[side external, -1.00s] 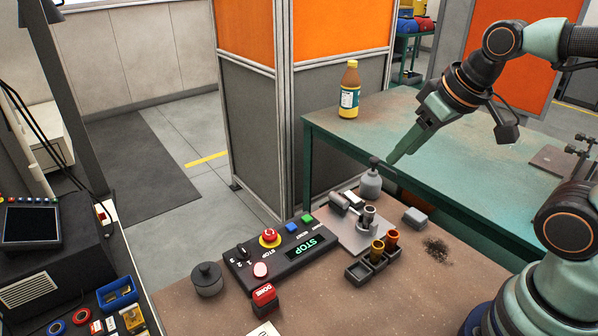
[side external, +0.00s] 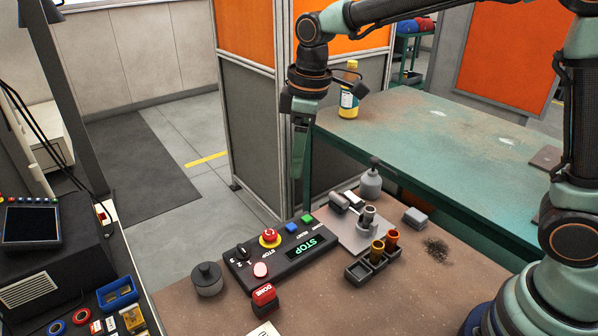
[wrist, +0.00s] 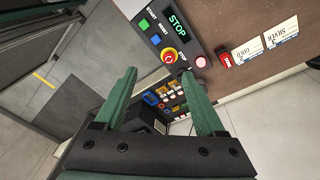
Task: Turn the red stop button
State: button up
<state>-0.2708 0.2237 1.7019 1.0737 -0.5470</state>
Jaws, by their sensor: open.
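The red stop button (side external: 269,236) is a red mushroom knob on a yellow ring, set on the dark control panel (side external: 290,258) at the near bench. In the wrist view the red stop button (wrist: 169,57) shows beyond my fingers, above the gap and nearer the right finger. My gripper (side external: 298,178) points down in the air above and behind the panel, clear of the button. In the wrist view my gripper (wrist: 162,88) has its two green fingers spread wide, with nothing held between them.
On the bench (side external: 200,313), a grey round pot (side external: 207,279) stands left of the panel and a red DONE block (side external: 264,297) in front. A metal fixture (side external: 362,232) and a holder with brass cups (side external: 372,265) stand right. A green table (side external: 440,130) is behind.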

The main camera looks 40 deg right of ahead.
aim_at(270, 233)
jog(key=w+a+f+n, duration=0.1)
jog(key=f, duration=0.5)
jog(key=w+a+f+n+g, duration=0.1)
jog(key=a+f, duration=0.1)
jog(key=f, duration=0.4)
jog(key=w+a+f+n, duration=0.1)
jog(key=a+f, duration=0.1)
jog(key=f, duration=0.4)
jog(key=shift+w+a, duration=0.1)
jog(key=shift+a, duration=0.1)
